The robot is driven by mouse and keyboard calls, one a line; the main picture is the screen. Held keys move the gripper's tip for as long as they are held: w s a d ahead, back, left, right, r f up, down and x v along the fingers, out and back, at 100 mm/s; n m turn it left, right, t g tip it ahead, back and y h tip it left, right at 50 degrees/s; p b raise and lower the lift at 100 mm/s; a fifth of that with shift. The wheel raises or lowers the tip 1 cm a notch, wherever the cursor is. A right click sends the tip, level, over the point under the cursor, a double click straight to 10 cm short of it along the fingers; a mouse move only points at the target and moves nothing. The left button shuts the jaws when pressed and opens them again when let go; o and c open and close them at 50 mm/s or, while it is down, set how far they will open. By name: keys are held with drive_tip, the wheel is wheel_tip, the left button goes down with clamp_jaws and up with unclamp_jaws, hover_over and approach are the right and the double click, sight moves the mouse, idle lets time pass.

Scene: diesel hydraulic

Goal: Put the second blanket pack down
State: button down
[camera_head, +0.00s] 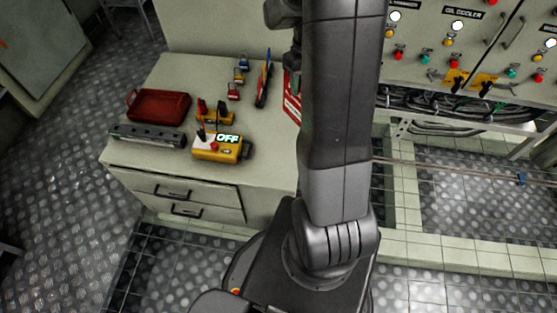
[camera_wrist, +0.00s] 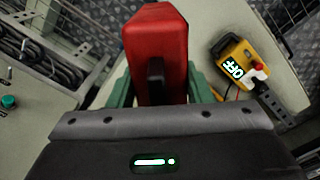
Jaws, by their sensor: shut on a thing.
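A red pack (camera_wrist: 150,35) with a black strap or handle on its near face fills the upper middle of the wrist view. I take it to be the blanket pack. My gripper (camera_wrist: 160,88) has its green fingers on either side of it and is shut on it. The pale worktop shows behind and to the right of the pack; whether the pack touches it I cannot tell. In the head view my arm hides the gripper. A red and white item (camera_head: 291,97) shows partly at the arm's left edge; I cannot tell what it is.
The cabinet top (camera_head: 165,72) holds a red tray (camera_head: 158,105), a grey bar (camera_head: 148,136), a yellow box reading OFF (camera_head: 218,149) and several small padlocks (camera_head: 238,76). A control panel (camera_head: 440,40) with cables below stands at right. Bare worktop lies left of my arm.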

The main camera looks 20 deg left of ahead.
drive_tip(key=s+a+f+n+b, duration=0.4)
drive_tip(key=s+a+b, duration=0.1)
drive_tip(key=s, duration=0.1)
wheel_tip(320, 180, down, 10)
drive_tip(key=b, duration=0.3)
drive_tip(key=shift+n, duration=0.3)
drive_tip(key=shift+f, duration=0.1)
drive_tip(key=c, duration=0.7)
unclamp_jaws()
